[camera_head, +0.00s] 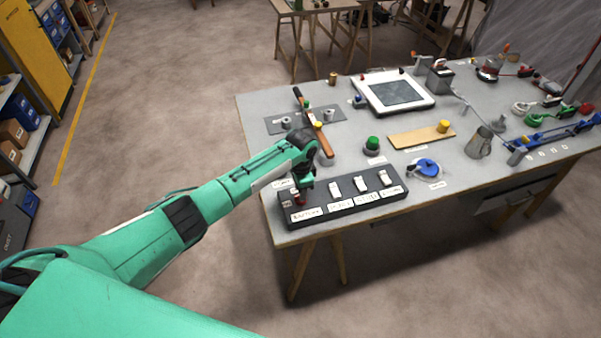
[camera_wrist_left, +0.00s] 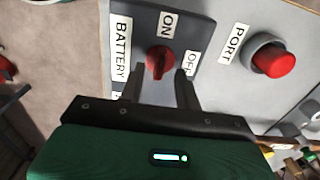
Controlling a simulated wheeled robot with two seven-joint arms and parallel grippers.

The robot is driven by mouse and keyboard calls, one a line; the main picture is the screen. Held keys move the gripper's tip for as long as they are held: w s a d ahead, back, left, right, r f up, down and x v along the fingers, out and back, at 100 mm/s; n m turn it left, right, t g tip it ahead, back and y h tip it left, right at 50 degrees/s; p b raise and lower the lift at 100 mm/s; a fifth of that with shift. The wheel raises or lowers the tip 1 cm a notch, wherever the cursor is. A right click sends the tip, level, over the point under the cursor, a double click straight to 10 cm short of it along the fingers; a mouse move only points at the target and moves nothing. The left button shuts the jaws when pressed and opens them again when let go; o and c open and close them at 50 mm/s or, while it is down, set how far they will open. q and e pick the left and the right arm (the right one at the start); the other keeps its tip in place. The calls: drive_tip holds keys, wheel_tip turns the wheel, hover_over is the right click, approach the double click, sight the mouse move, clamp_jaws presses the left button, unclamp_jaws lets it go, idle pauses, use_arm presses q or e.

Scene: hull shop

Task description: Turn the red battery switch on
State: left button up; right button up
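The red battery switch (camera_wrist_left: 159,62) is a small rotary knob on a dark panel (camera_wrist_left: 200,14) in the left wrist view. Labels reading BATTERY, ON and OFF surround it. Its ridge looks roughly in line with the ON label, but I cannot tell its exact setting. My left gripper (camera_wrist_left: 160,78) is open, with one fingertip on each side of the knob's lower part; contact is not clear. In the head view, my left gripper (camera_head: 303,184) is low over the left end of the switch panel (camera_head: 345,207), and the red switch (camera_head: 299,198) shows just below it. My right gripper is out of view.
White rocker switches (camera_head: 360,184) stand right of the red switch. A red button (camera_wrist_left: 274,62) by a PORT label is close by in the wrist view. A green button (camera_head: 373,143), blue device (camera_head: 426,167) and wooden-handled lever (camera_head: 326,145) are on the table (camera_head: 255,115).

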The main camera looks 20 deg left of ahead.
use_arm(q)
wheel_tip(320, 180, up, 12)
drive_tip(key=b, duration=0.3)
drive_tip(key=shift+f, duration=0.15)
